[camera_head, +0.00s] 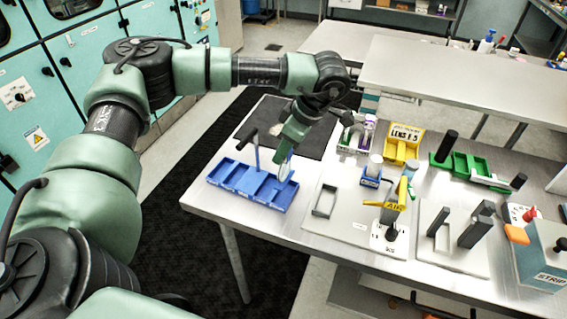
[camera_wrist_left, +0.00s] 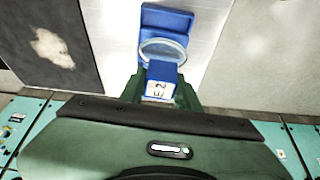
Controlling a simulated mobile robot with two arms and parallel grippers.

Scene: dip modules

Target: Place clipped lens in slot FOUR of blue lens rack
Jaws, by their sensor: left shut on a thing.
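The blue lens rack (camera_head: 228,184) lies on the left part of the metal table, with several slots and an upright blue post. My left gripper (camera_head: 284,156) is over the rack's right end and shut on the clipped lens (camera_head: 286,172). In the left wrist view, the lens is a clear round disc (camera_wrist_left: 163,50) in a blue clip, with a white label reading about "E2", between the green fingers (camera_wrist_left: 160,92). Part of the blue rack (camera_wrist_left: 166,20) shows beyond the lens. I cannot tell whether the lens touches the rack. Slot numbers are unreadable. My right gripper is out of view.
A dark mat (camera_head: 300,136) lies behind the rack. To the right stand a small blue holder (camera_head: 371,181), a yellow lens box (camera_head: 402,145), a green rack (camera_head: 470,166) and a plate with a yellow tag (camera_head: 391,205). The table's front edge is close to the rack.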

